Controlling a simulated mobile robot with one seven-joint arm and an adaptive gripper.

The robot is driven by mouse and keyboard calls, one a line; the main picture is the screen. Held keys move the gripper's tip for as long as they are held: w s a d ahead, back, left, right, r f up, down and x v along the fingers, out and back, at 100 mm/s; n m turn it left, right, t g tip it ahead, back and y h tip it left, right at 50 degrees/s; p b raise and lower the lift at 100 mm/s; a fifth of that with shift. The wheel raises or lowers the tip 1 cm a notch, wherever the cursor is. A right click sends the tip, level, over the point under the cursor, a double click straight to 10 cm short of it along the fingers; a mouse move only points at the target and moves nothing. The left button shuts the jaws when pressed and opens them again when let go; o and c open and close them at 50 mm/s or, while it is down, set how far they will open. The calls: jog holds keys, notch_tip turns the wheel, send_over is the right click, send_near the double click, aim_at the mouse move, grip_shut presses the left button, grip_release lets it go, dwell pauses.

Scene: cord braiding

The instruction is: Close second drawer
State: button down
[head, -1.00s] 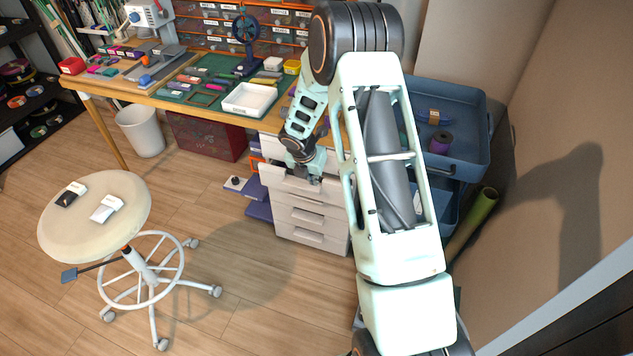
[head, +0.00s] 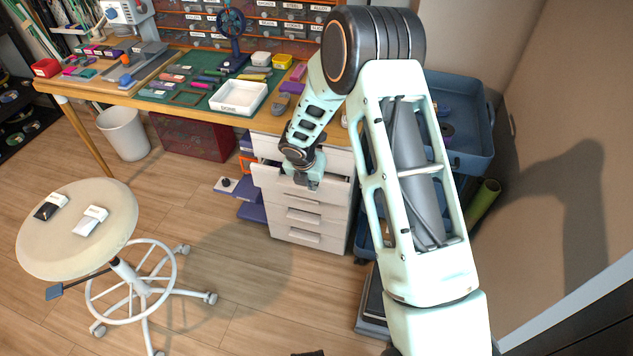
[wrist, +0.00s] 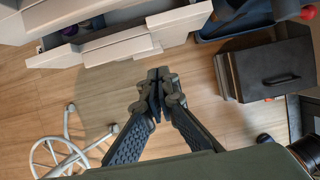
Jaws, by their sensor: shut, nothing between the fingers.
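The white drawer unit stands under the right end of the workbench. Its second drawer (head: 331,193) is pulled out, with its interior partly visible behind its front. In the wrist view the open drawer (wrist: 118,47) is at the upper left, with some dark and purple contents inside. My gripper (head: 312,186) is at the drawer's front in the head view, pointing down, and hides part of it. In the wrist view my gripper (wrist: 157,82) is shut and empty, with a strip of floor showing between its fingertips and the drawer unit. I cannot tell if it touches the front.
The workbench above holds a white tray (head: 238,97) and several tools. A blue cart (head: 458,125) stands right of the drawers. A round stool (head: 78,228) is at the left. Wooden floor is clear in front of the drawers.

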aim_at(320, 186)
jog(key=w+d+f+b, duration=0.1)
jog(key=w+d+f, duration=0.1)
jog(key=w+f, duration=0.4)
jog(key=shift+w+d+f, duration=0.1)
dwell(0.4)
jog(key=shift+w+d, duration=0.1)
jog(key=shift+w, duration=0.1)
jog(key=shift+w+d+p, duration=0.2)
jog(key=shift+w+p, duration=0.05)
jog(key=shift+w, duration=0.25)
jog(key=shift+w+d+p, duration=0.15)
jog(key=shift+w+p, duration=0.05)
jog(key=shift+w, duration=0.35)
jog(key=shift+a, duration=0.1)
